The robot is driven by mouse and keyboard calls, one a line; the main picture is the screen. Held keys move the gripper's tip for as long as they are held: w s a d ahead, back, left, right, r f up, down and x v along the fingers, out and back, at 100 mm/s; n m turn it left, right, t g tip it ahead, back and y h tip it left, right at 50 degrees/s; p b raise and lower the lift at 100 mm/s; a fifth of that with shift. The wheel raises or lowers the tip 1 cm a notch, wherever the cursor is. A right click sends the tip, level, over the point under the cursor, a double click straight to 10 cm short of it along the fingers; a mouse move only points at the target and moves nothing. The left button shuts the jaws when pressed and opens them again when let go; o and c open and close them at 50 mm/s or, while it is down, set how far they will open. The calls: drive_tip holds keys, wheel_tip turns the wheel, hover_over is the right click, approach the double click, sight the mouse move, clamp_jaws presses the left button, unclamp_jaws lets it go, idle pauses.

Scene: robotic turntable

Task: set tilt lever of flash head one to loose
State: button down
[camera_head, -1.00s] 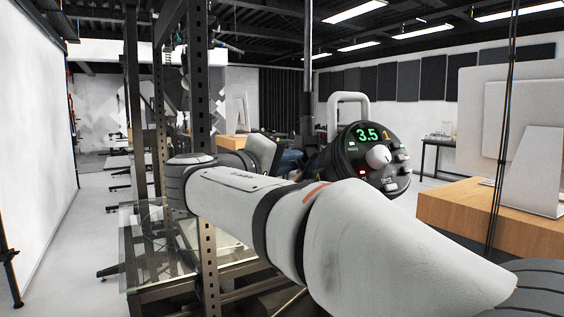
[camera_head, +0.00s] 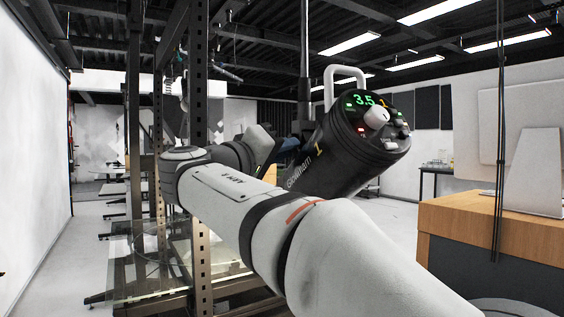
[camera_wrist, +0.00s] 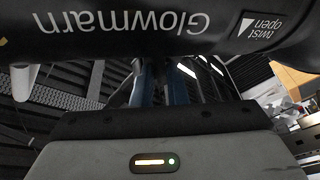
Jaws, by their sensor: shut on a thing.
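Flash head one (camera_head: 335,155) is a black cylinder marked "Glowmarn 1", with a white handle on top. Its end panel shows a green 3.5 and a grey knob, and it sits tilted behind my arm. In the wrist view the flash head's black body (camera_wrist: 120,30) crosses the top, with "twist open" at its right. My gripper (camera_wrist: 165,85) reaches in under the body with its blue fingers, and in the head view it (camera_head: 285,150) is mostly hidden. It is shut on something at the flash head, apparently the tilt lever. The lever itself is hidden, so its setting cannot be told.
A dark perforated upright post (camera_head: 200,150) stands close to my arm on the left. A glass-topped cart (camera_head: 140,260) stands low beside it. A wooden desk (camera_head: 490,220) with a white monitor (camera_head: 535,165) is at the right, with a thin dark pole in front.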

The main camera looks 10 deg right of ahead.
drive_tip(key=c, duration=1.4)
unclamp_jaws()
drive_tip(key=shift+c, duration=0.2)
drive_tip(key=shift+a, duration=0.15)
drive_tip(key=v, duration=0.7)
drive_tip(key=shift+s+a, duration=0.2)
drive_tip(key=shift+f, duration=0.1)
